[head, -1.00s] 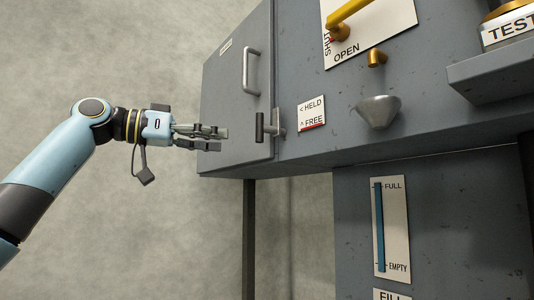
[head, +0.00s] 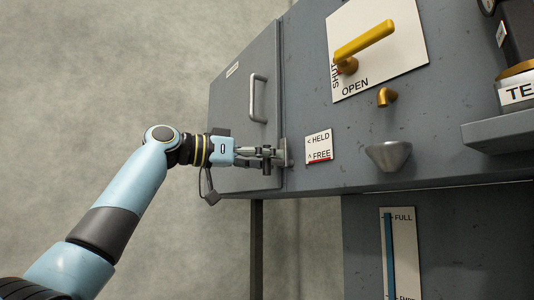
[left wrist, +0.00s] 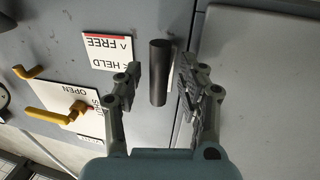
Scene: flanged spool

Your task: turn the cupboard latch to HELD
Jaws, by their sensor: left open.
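The cupboard latch has a dark round handle, which stands between my left gripper's fingers in the left wrist view (left wrist: 158,72). In the head view its grey mount (head: 286,152) sits at the cupboard door's right edge, with the handle partly hidden by the fingers. My left gripper (head: 272,155) is open, with one finger on each side of the handle. In the wrist view gaps show between the handle and both fingers. The label (head: 318,147) right of the latch reads HELD with a left arrow and FREE with an up arrow; a red strip lies under FREE.
The grey cupboard door (head: 232,110) is shut and has a pale bar handle (head: 257,97). To the right are a yellow lever (head: 364,45) on a SHUT/OPEN plate, a brass spout (head: 386,97), a funnel (head: 388,155) and a ledge (head: 500,130). Left of the cupboard is bare wall.

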